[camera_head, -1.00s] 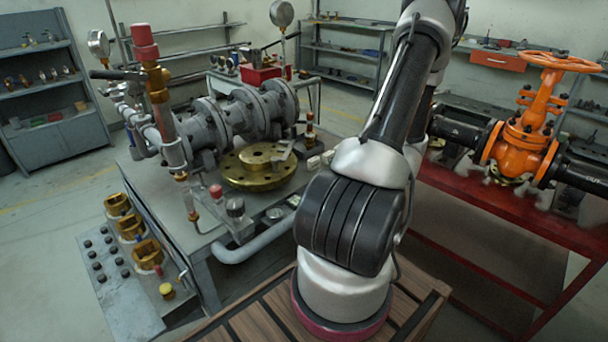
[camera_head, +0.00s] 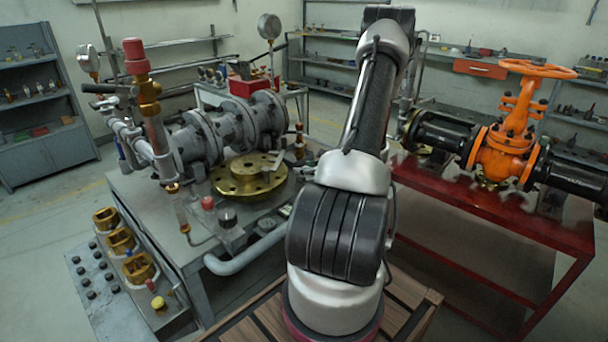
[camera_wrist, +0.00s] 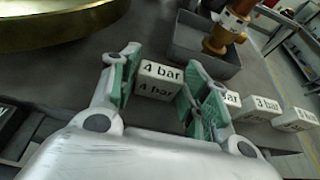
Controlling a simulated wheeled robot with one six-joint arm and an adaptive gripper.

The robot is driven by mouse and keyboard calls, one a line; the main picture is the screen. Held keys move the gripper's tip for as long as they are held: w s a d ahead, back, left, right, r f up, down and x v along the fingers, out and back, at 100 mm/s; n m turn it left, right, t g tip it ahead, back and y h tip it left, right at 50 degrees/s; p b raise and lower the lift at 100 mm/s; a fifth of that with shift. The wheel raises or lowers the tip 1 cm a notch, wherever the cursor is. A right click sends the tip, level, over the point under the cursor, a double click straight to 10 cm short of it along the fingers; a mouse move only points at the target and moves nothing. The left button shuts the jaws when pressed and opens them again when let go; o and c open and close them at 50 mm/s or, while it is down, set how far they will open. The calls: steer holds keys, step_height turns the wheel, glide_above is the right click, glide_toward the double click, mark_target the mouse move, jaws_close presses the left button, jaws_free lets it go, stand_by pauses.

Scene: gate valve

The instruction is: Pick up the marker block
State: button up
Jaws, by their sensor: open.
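In the wrist view a white marker block (camera_wrist: 159,80) lettered "4 bar" stands on the grey bench top. My gripper (camera_wrist: 161,88) is open, with its green-padded fingers on the left and right of this block. Whether either pad touches it I cannot tell. A second white block (camera_wrist: 231,98) is partly hidden behind the right finger; only "bar" reads on it. A third block (camera_wrist: 263,108) reads "3 bar", and another white block (camera_wrist: 295,120) stands farther right. In the head view my arm covers much of the middle, and I cannot make out the gripper clearly.
A dark tray (camera_wrist: 203,52) holding a brass fitting (camera_wrist: 226,32) stands just behind the blocks. A large brass flange (camera_head: 249,175) lies left of the blocks, beside grey pipework (camera_head: 232,130). An orange gate valve (camera_head: 508,140) stands on a red table (camera_head: 470,205) to the right.

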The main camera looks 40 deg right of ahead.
steer(key=c, duration=0.5)
steer(key=shift+r, duration=0.1)
